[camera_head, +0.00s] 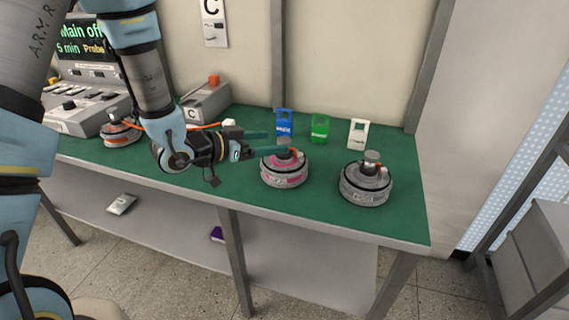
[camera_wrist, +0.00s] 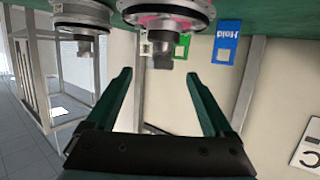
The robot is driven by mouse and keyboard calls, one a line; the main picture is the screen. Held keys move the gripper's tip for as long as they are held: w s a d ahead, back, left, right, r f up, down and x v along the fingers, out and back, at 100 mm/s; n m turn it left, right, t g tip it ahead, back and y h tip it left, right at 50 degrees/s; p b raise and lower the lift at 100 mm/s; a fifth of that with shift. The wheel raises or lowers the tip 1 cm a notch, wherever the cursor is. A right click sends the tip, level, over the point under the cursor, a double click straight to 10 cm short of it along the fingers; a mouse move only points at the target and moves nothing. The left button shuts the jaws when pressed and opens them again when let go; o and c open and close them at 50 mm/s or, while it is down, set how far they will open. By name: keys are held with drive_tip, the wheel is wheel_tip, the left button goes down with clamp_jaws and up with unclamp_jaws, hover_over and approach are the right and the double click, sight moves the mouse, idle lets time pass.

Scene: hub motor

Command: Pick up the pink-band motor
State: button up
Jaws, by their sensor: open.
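The pink-band motor (camera_head: 285,168) stands on the green tabletop, near the middle of the head view. It is a round grey hub with a pink band and a small upright post on top. In the wrist view the motor (camera_wrist: 168,18) shows upside down at the top, with its post pointing between the finger lines. My gripper (camera_head: 278,142) is open, its two green fingers pointing right toward the motor's post. The fingers also show in the wrist view (camera_wrist: 164,98), apart and with nothing between them. Whether a finger touches the post cannot be told.
A plain grey motor (camera_head: 366,184) stands to the right. Blue (camera_head: 284,122), green (camera_head: 320,127) and white (camera_head: 358,132) tags stand behind. Another motor (camera_head: 120,132) sits at the left beside a console (camera_head: 80,97) and a grey box (camera_head: 206,100). The wall is close behind the table.

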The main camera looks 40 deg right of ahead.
sight(286, 139)
drive_tip(key=p+x, duration=0.3)
drive_tip(key=x, duration=0.5)
drive_tip(key=shift+d+f, duration=0.1)
drive_tip(key=shift+d, duration=0.25)
drive_tip(key=shift+c, duration=0.2)
clamp_jaws()
idle(0.4)
drive_tip(key=shift+w, duration=0.1)
